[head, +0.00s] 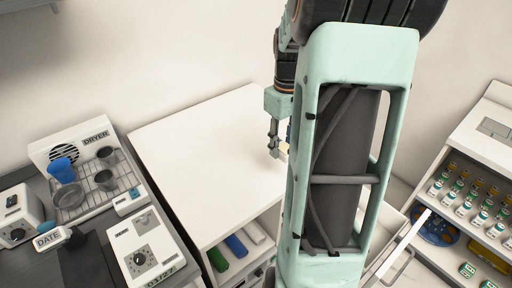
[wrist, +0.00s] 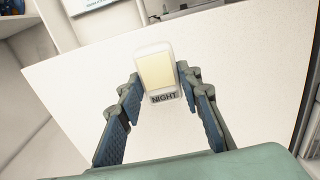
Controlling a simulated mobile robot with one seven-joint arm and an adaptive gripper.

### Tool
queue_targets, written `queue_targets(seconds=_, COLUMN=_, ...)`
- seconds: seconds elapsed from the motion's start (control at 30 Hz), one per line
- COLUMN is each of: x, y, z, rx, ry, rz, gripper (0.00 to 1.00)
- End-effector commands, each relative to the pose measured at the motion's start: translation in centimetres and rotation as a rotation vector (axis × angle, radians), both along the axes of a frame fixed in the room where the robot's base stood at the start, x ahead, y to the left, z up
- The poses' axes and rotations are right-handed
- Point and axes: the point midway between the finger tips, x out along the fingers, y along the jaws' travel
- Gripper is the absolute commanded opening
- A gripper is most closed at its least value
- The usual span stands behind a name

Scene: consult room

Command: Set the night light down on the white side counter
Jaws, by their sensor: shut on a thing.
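The night light (wrist: 155,72) is a small white block with a cream panel and a dark "NIGHT" label, seen in the wrist view between the fingertips. My gripper (wrist: 158,92) is shut on it, with blue pads on both sides. In the head view the gripper (head: 275,145) is over the right part of the white side counter (head: 195,150), and my arm hides most of the night light. The counter top also fills much of the wrist view (wrist: 245,70). I cannot tell whether the night light touches the counter.
The counter top is bare left of my gripper. Rolled items (head: 236,246) lie on a shelf below it. A dryer (head: 95,140) with cups and a boxed device (head: 143,255) stand on the dark surface at left. A cabinet of small bottles (head: 470,205) stands at right.

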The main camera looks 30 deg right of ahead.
Motion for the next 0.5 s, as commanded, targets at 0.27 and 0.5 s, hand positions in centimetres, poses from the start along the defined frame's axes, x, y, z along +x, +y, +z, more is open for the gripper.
queue_targets(seconds=0.27, x=4.5, y=0.9, z=-4.3, rx=0.002, ry=0.002, rz=0.003, gripper=0.08)
queue_targets(seconds=0.5, x=6.0, y=1.1, z=-6.0, rx=0.000, ry=-0.001, rz=0.001, gripper=0.08)
